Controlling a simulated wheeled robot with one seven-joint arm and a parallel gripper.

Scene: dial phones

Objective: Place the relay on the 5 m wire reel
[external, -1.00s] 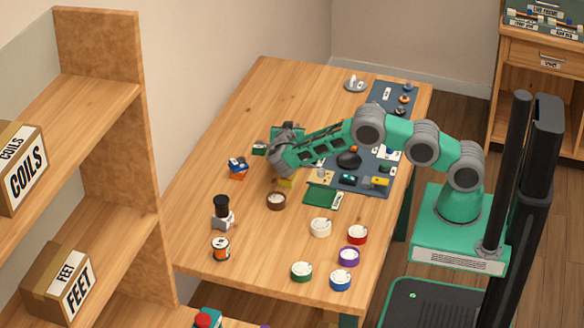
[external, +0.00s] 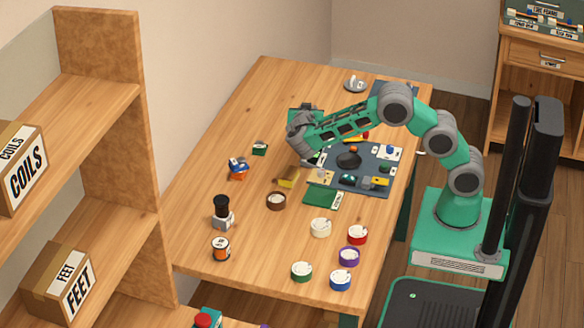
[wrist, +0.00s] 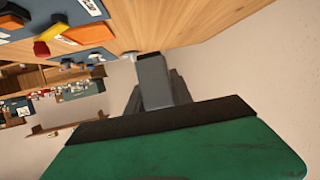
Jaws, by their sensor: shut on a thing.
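My gripper (external: 303,148) is above the far part of the table, left of the dark blue board. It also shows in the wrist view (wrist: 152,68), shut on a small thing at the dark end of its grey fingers. That thing is mostly hidden, so I cannot confirm that it is the relay. Wire reels stand on the near part of the table: white (external: 320,228), red (external: 357,235), purple (external: 348,257), green (external: 302,272) and blue (external: 340,280). Their labels are too small to read, so I cannot tell which is 5 m.
A brown round container (external: 276,201), a yellow block (external: 289,178) and a green board (external: 322,196) lie beyond the reels. A black-topped item (external: 222,213) and an orange-black can (external: 221,249) stand at left. The shelf (external: 110,235) flanks the table.

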